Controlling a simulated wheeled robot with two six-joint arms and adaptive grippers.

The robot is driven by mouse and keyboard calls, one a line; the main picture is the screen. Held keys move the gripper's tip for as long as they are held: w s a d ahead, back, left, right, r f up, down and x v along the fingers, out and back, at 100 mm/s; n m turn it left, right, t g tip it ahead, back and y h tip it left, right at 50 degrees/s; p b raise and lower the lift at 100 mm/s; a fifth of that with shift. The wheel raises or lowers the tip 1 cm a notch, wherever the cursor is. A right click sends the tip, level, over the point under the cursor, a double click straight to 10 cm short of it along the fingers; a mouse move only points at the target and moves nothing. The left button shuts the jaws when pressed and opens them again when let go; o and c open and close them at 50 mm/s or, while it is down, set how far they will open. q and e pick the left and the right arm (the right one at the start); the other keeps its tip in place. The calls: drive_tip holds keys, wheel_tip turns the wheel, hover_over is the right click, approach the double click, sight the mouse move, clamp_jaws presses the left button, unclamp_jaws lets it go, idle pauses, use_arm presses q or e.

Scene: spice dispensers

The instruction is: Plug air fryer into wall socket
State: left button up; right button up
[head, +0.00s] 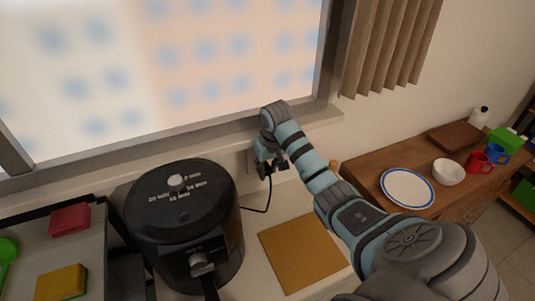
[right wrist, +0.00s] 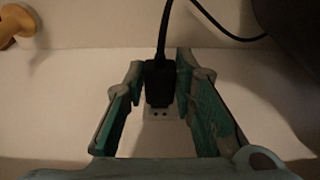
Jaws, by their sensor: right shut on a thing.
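The black air fryer (head: 185,225) stands on the counter left of centre, its handle toward me. Its dark cord (head: 268,200) runs up to my right gripper (head: 272,168), which is by the wall under the window. In the right wrist view my right gripper (right wrist: 158,92) is shut on the black plug (right wrist: 160,80), with a finger on each side. The white wall socket (right wrist: 160,114) shows just below the plug, with small dark holes visible. I cannot tell whether the plug's prongs are inside it. My left gripper is not in view.
A tan board (head: 300,252) lies on the counter right of the fryer. A wooden cabinet (head: 375,172) at right holds a blue-rimmed plate (head: 408,188), white bowl (head: 448,172) and mugs. A red block (head: 70,219) and yellow sponge (head: 62,282) lie at left.

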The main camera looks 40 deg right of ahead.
drive_tip(key=shift+w+d+b, duration=0.15)
drive_tip(key=shift+w+b, duration=0.05)
drive_tip(key=shift+w, duration=0.35)
drive_tip(key=shift+w+d+b, duration=0.15)
drive_tip(key=shift+w+b, duration=0.05)
drive_tip(key=shift+w, duration=0.3)
idle(0.4)
drive_tip(key=o, duration=1.1)
drive_tip(key=shift+o, duration=0.2)
